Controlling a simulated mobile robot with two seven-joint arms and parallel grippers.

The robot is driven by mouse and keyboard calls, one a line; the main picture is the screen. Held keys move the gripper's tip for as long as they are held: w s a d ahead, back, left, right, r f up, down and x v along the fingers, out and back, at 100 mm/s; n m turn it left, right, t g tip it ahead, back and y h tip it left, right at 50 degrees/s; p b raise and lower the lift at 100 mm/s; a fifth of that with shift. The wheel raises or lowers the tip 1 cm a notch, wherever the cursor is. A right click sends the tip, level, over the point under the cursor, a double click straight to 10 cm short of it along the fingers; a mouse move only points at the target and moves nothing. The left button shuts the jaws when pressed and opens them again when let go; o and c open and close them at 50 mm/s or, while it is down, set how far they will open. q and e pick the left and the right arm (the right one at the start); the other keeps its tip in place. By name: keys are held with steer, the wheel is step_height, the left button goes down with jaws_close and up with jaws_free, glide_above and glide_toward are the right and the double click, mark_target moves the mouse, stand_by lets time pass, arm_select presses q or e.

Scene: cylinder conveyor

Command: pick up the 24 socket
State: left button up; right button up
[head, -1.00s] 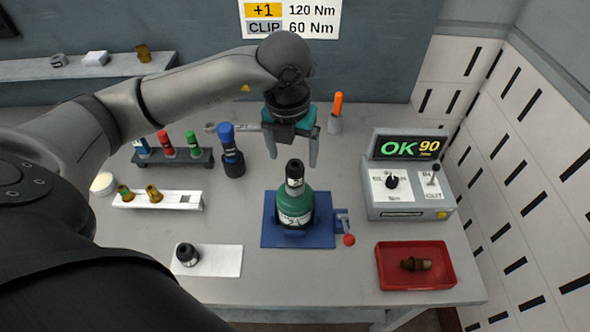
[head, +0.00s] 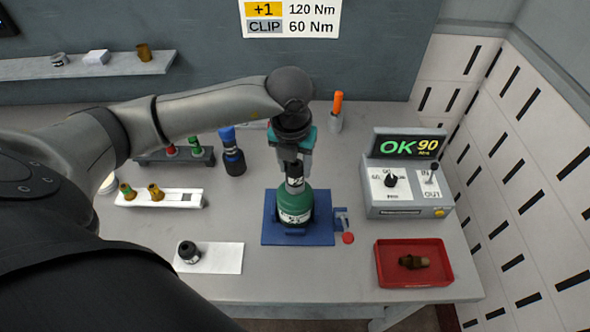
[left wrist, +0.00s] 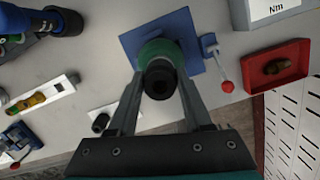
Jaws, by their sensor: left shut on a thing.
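A dark socket (head: 295,184) with a pale label stands upright on top of the green cylinder (head: 293,208); its number is too small to read. My left gripper (head: 294,172) points down over it, with its fingers shut on the socket from both sides. In the left wrist view the socket's round dark end (left wrist: 159,80) sits between the two fingers, with the green body beneath it. Another dark socket (head: 188,252) stands on a white mat (head: 222,257) at the front left. My right gripper does not show.
The green cylinder stands in a blue fixture (head: 268,236) with a red-knobbed lever (head: 348,238). A red tray (head: 415,277) holds a brown fitting. A controller box (head: 407,190) reading OK 90 stands at the right. A white rack (head: 190,199) and blue tool (head: 232,160) are left.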

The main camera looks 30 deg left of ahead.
arm_select(q)
jaws_close()
stand_by(0.3)
